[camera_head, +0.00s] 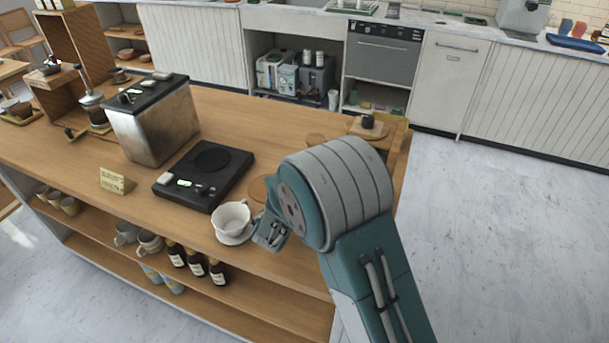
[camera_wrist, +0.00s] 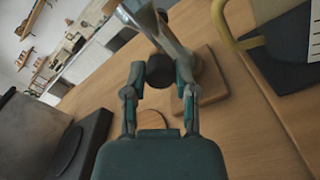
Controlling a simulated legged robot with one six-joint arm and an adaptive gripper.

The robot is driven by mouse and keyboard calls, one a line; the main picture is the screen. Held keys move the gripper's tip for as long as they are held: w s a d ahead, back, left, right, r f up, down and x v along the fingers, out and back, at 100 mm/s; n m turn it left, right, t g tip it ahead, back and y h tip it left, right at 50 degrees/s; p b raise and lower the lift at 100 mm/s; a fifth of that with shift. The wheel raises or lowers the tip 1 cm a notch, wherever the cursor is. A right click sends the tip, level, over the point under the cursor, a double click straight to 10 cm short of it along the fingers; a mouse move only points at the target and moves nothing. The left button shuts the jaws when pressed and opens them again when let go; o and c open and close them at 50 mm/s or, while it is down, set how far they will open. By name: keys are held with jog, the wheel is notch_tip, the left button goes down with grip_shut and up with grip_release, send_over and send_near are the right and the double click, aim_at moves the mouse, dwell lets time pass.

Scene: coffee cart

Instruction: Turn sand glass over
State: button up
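I cannot clearly make out a sand glass in either view. In the wrist view, a grey, shiny, tapering object (camera_wrist: 178,42) stands beyond my gripper (camera_wrist: 161,85), with a dark rounded piece (camera_wrist: 160,70) by it; I cannot tell whether this is the sand glass. My gripper's two teal fingers are spread apart, with no held thing visible between them. The dark piece lines up with the gap but looks farther off. A wooden board (camera_wrist: 212,86) lies under that object.
The wooden counter (camera_head: 280,135) carries a black scale (camera_head: 208,170), a metal box-shaped machine (camera_head: 155,125) and a white cup (camera_head: 232,218) close to my arm. A small block with a dark knob (camera_head: 368,122) sits at the far right end. A yellow-handled container (camera_wrist: 290,35) stands right in the wrist view.

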jog(key=shift+o, duration=1.4)
jog(key=v, duration=1.2)
jog(key=shift+a, duration=0.1)
